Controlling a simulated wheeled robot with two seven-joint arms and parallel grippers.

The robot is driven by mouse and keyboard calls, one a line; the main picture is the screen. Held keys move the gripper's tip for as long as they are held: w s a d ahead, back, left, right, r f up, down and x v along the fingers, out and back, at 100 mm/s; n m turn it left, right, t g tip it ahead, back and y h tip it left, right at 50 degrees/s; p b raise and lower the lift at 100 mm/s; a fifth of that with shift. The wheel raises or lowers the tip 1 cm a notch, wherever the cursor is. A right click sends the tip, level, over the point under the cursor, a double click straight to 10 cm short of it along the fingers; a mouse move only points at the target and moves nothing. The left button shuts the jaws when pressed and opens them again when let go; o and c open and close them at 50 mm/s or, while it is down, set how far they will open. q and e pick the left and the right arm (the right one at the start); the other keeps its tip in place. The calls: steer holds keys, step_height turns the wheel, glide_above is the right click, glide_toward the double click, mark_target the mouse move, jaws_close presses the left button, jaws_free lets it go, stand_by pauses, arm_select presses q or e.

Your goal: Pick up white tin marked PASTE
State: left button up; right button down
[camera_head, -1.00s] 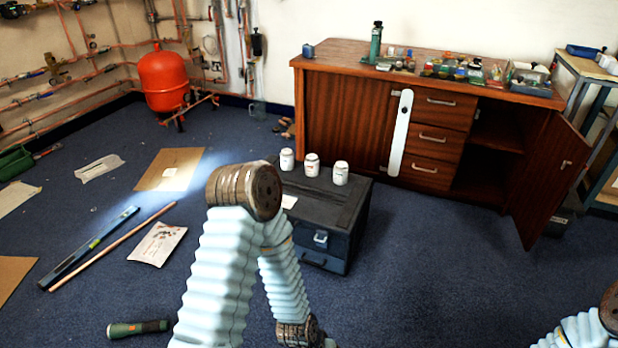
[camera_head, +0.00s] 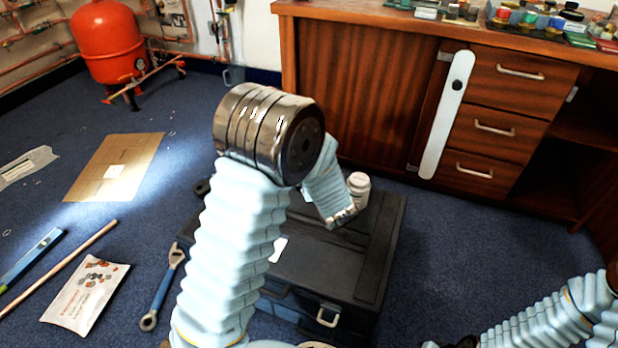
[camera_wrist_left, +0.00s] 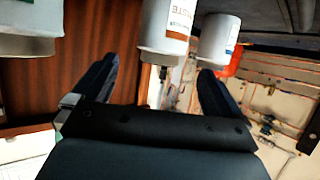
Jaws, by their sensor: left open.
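The wrist view is upside down. In it, a white tin marked with letters ending in "STE" (camera_wrist_left: 168,22) hangs lid-down in the picture, just beyond my open left gripper (camera_wrist_left: 157,68), between its fingers and nearer the right one. Nothing is held. A second white tin (camera_wrist_left: 219,36) is to its right in that view, and a third (camera_wrist_left: 28,30) is at the left edge, cut off. In the head view one white tin (camera_head: 358,188) stands on the dark toolbox (camera_head: 335,265); my left arm hides the others and the left fingers.
A wooden cabinet (camera_head: 345,120) with drawers stands behind the toolbox. A red tank (camera_head: 108,45) is at the back left. A wrench (camera_head: 165,290), a copper pipe (camera_head: 65,262) and a leaflet (camera_head: 86,293) lie on the carpet. Carpet to the toolbox's right is clear.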

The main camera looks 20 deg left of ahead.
arm_select(q)
steer(key=x, duration=0.3)
steer(key=shift+w+a+f, duration=0.15)
steer(key=shift+f, duration=0.05)
steer(key=b+x, duration=0.1)
steer(key=x, duration=0.1)
steer(key=f+b+x, duration=0.1)
steer(key=x, duration=0.1)
steer(key=shift+f, duration=0.1)
steer(key=shift+w+a, duration=0.25)
steer(key=shift+w, duration=0.05)
steer(key=shift+c, duration=0.2)
steer(key=c, duration=1.2)
steer(key=shift+c, duration=0.2)
